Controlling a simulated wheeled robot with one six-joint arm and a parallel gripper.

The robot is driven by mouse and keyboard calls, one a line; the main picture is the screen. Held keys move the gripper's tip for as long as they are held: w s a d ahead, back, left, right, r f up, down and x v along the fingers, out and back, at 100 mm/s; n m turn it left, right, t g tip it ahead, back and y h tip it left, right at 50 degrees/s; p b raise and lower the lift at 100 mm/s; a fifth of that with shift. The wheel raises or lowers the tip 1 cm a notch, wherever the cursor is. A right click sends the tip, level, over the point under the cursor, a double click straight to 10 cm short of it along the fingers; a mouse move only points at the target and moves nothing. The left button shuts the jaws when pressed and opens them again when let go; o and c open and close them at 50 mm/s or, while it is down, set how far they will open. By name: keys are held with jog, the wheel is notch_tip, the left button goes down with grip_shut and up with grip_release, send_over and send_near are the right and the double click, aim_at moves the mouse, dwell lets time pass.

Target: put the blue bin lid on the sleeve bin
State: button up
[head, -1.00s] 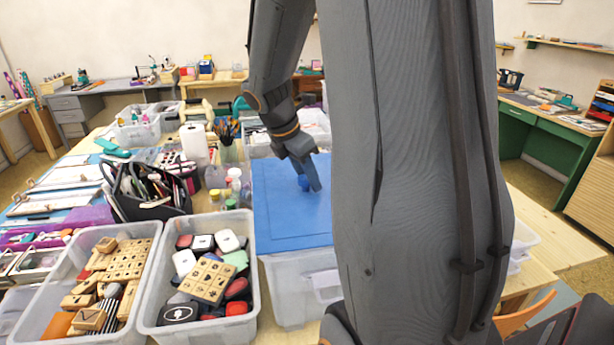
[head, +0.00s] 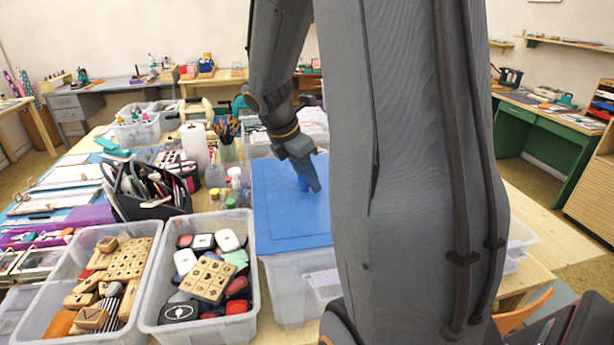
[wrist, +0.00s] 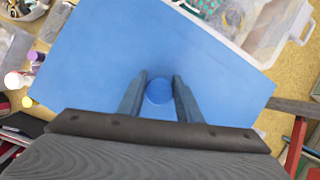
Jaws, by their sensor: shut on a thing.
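The blue bin lid (head: 283,222) is a flat blue sheet with a round blue knob, lying level over the top of a translucent bin (head: 293,288) in the head view. From this view I cannot tell whether the lid rests fully on the rim. My gripper (head: 304,184) points down at the lid's knob. In the wrist view the lid (wrist: 110,55) fills most of the picture, and my gripper (wrist: 159,88) has its two fingers on either side of the knob (wrist: 159,92), shut on it. The right part of the lid is hidden behind my arm in the head view.
A clear bin of stamp inkpads (head: 251,290) and a bin of wooden stamps (head: 150,290) stand close on the left. A black caddy (head: 150,190) and small bottles (head: 235,180) stand behind them. Another clear bin (wrist: 285,25) lies beyond the lid.

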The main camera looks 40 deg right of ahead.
jog(key=shift+f, duration=0.5)
dwell(0.7)
jog(key=o, duration=1.3)
notch_tip(320, 180, up, 6)
jog(key=p, duration=0.6)
jog(key=shift+f, duration=0.15)
jog(key=shift+r+p, duration=0.45)
jog(key=shift+r, duration=0.75)
